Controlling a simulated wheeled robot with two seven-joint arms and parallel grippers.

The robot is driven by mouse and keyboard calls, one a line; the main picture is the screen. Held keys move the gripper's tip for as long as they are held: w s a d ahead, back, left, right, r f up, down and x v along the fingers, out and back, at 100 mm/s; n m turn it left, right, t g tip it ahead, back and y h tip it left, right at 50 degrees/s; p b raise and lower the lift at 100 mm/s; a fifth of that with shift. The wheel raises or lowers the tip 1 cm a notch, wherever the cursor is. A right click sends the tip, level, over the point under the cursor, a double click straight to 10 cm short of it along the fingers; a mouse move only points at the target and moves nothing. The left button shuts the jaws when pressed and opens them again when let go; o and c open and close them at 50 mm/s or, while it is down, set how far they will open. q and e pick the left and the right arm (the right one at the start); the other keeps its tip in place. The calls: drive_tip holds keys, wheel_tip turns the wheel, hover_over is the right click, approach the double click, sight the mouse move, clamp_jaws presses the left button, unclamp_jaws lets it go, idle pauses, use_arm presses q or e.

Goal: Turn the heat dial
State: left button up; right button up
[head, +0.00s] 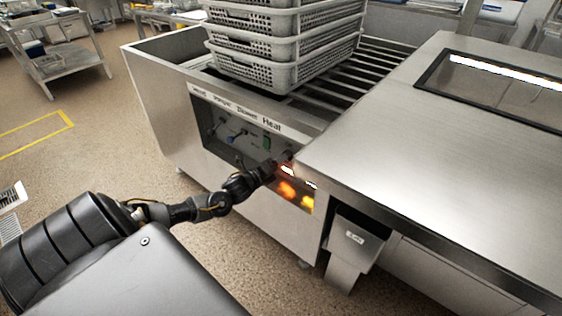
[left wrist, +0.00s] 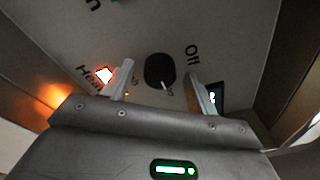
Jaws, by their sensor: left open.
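The heat dial is a black round knob (left wrist: 160,71) with a pale pointer mark, on the grey control panel in the left wrist view. Printed words "Heat" and "Off" show near it. My left gripper (left wrist: 160,88) is open, with one finger on each side of the knob; I cannot tell whether the fingers touch it. In the head view my left gripper (head: 277,164) reaches to the right part of the control panel (head: 222,136) and hides the dial there. My right gripper is not in view.
Stacked grey perforated baskets (head: 282,50) stand on the roller machine above the panel. A steel worktop (head: 420,150) juts out at the right, close to my left gripper. Orange lights glow beside the gripper. Open floor (head: 110,150) lies at the left.

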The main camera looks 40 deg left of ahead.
use_arm(q)
drive_tip(key=shift+w, duration=0.2)
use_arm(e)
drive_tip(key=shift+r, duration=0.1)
use_arm(q)
drive_tip(key=c, duration=1)
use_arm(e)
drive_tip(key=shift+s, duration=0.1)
use_arm(q)
drive_tip(key=shift+n, duration=0.3)
drive_tip(key=shift+d+f+n+t+y+p, duration=0.1)
drive_tip(key=shift+n+t+y+p, duration=0.5)
drive_tip(key=shift+n, duration=2.45)
drive_tip(key=shift+d+f+n+g+y+p, duration=0.15)
drive_tip(key=shift+n+p, duration=1)
drive_tip(key=shift+n, duration=1.95)
drive_tip(key=shift+a+f+n+t+y+p, duration=0.2)
drive_tip(key=shift+n+p, duration=0.65)
drive_tip(key=shift+n, duration=2.2)
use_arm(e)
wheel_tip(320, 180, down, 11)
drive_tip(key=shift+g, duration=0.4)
use_arm(q)
drive_tip(key=shift+d+r, duration=0.15)
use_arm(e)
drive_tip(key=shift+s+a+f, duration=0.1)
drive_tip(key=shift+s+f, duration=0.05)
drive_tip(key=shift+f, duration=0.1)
